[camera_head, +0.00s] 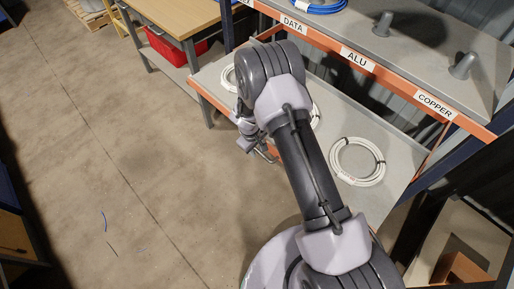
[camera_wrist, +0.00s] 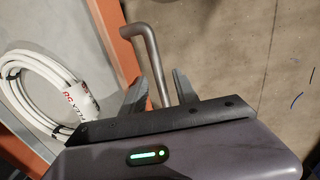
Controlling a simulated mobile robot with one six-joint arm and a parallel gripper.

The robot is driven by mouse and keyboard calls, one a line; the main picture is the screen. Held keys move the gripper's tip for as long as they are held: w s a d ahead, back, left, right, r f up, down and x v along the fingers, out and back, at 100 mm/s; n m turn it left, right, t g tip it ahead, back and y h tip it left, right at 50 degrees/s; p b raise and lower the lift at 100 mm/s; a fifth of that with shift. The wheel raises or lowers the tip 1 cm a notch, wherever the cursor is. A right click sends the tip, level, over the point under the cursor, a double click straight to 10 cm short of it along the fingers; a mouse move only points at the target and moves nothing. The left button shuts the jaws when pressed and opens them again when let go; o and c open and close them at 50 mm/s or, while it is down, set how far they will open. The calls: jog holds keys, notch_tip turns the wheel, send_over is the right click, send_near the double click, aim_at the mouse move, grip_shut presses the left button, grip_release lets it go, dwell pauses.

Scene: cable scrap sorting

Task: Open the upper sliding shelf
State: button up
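A grey shelf (camera_head: 335,118) with an orange front edge (camera_head: 203,97) shows below the labelled beam in the head view; how far out it stands is unclear. White cable coils lie on it. In the wrist view its orange edge (camera_wrist: 114,40) runs beside a bent grey bar handle (camera_wrist: 153,55). My gripper (camera_wrist: 160,82) is open, with one finger on each side of the handle. Gaps show between handle and fingers. In the head view my gripper (camera_head: 262,150) is at the shelf's front edge, and my arm hides much of that edge and the handle.
An orange beam (camera_head: 324,42) labelled DATA, ALU and COPPER carries a higher grey shelf (camera_head: 420,50). One white coil (camera_head: 358,161) lies right of my arm; another (camera_wrist: 45,90) is close to my gripper. A wooden table (camera_head: 185,18) stands behind left. The floor (camera_head: 130,150) at left is mostly clear.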

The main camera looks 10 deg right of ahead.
notch_tip(320, 180, up, 17)
jog(key=s+a+p, duration=0.2)
jog(key=p, duration=0.4)
jog(key=shift+a, duration=0.35)
jog(key=shift+r, duration=0.1)
jog(key=s+d+r+m+t+y, duration=0.1)
jog(key=s+d+r+m, duration=0.15)
jog(key=r, duration=0.75)
jog(key=s+d+r+m+t, duration=0.1)
jog(key=s+d+r+m, duration=0.15)
jog(key=r, duration=0.75)
jog(key=s+r+m+t+y, duration=0.1)
jog(key=s+r+m, duration=0.2)
jog(key=s, duration=0.7)
jog(key=s+r+m+t+y, duration=0.1)
jog(key=s+r+m, duration=0.2)
jog(key=s+r, duration=0.5)
jog(key=shift+s+a+r+m+t+y+b, duration=0.3)
jog(key=shift+s+y+b, duration=0.1)
jog(key=shift+s, duration=0.6)
jog(key=shift+w, duration=0.1)
